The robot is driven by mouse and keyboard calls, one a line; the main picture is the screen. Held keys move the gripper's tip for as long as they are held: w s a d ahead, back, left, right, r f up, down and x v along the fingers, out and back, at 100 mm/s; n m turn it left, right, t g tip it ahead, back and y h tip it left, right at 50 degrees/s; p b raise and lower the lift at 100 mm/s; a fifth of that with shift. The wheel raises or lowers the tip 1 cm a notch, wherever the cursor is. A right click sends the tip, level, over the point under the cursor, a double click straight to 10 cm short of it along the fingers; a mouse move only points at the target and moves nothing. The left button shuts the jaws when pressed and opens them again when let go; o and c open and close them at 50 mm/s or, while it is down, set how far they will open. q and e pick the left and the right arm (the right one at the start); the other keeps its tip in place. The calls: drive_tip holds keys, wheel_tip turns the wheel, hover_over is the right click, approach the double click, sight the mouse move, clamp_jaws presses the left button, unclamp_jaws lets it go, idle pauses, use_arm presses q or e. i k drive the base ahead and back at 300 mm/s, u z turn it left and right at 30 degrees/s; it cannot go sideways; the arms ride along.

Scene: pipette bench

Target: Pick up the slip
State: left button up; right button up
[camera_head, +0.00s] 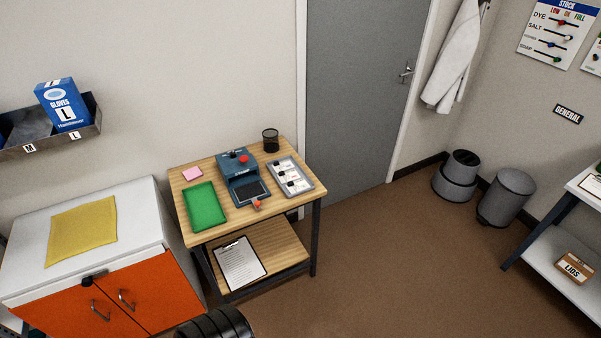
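No thing is clearly marked as the slip. A small pink paper piece or pad (192,174) lies at the back left of the wooden table. A grey tray (305,187) on the table's right holds small white cards with dark marks. A blue machine (235,168) with a red knob stands between them, with a small red and pale piece (257,204) at its front edge, too small to tell. A clipboard with a white printed sheet (240,262) lies on the lower shelf. Neither of my grippers is in view.
The wooden table (203,236) also holds a green mat or tray (205,206) and a black mesh cup (270,140). An orange-door cabinet (140,292) with a yellow cloth (83,232) stands at left. Two grey bins (507,197) are at right. Brown floor (400,270) is open in front.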

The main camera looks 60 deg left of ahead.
sight(295, 187)
drive_tip(key=u, duration=0.5)
drive_tip(key=i, duration=1.4)
drive_tip(key=u, duration=1.95)
drive_tip(key=i, duration=1)
drive_tip(key=u, duration=0.85)
